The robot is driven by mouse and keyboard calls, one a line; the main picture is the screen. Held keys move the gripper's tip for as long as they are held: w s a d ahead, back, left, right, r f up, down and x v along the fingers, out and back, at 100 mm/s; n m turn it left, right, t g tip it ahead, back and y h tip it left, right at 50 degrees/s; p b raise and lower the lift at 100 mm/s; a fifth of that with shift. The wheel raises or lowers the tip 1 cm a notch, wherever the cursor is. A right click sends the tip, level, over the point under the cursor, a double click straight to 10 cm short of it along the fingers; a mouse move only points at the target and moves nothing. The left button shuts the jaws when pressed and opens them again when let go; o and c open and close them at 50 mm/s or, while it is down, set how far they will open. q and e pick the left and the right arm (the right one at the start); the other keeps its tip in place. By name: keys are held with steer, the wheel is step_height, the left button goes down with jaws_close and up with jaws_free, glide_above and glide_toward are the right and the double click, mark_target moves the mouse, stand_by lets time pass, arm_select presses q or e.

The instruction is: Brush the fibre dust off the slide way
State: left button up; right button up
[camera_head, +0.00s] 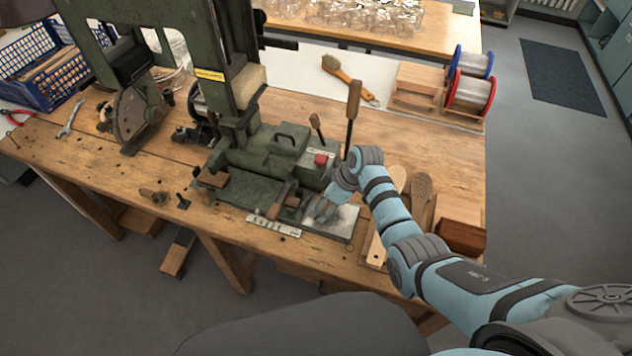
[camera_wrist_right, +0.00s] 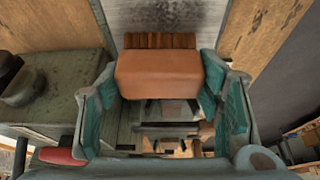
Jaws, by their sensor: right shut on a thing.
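My right gripper (camera_head: 322,212) reaches in from the right, low over the front of the green machine (camera_head: 265,160). In the right wrist view the right gripper (camera_wrist_right: 165,100) is shut on a brush (camera_wrist_right: 157,73) with a smooth orange-brown block and dark brown bristles. The pale metal slide way (camera_head: 338,222) lies under the gripper at the machine's front right. In the wrist view the slide way (camera_wrist_right: 165,14) shows beyond the bristles, with a mottled grey surface. I cannot tell dust from metal texture, nor whether the bristles touch it. My left gripper is not in view.
Upright wooden-handled levers (camera_head: 352,112) and a red button (camera_head: 320,159) stand close behind the gripper. Brush-like wooden pieces (camera_head: 420,190) lie to the right. A yellow-handled tool (camera_head: 345,78) and wire spools (camera_head: 470,92) are at the back. The bench's right middle is fairly clear.

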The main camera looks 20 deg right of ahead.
steer(key=r, duration=0.1)
steer(key=p, duration=0.1)
steer(key=r+p, duration=0.1)
steer(key=shift+w+a+r, duration=0.1)
steer(key=shift+w+r, duration=0.15)
steer(key=shift+r, duration=0.1)
steer(key=r+p, duration=0.2)
steer(key=shift+s+r+p, duration=0.2)
steer(key=shift+p, duration=0.2)
steer(key=shift+w+a+r+p, duration=0.1)
steer(key=shift+r+p, duration=0.45)
steer(key=shift+p, duration=0.1)
steer(key=shift+r, duration=0.9)
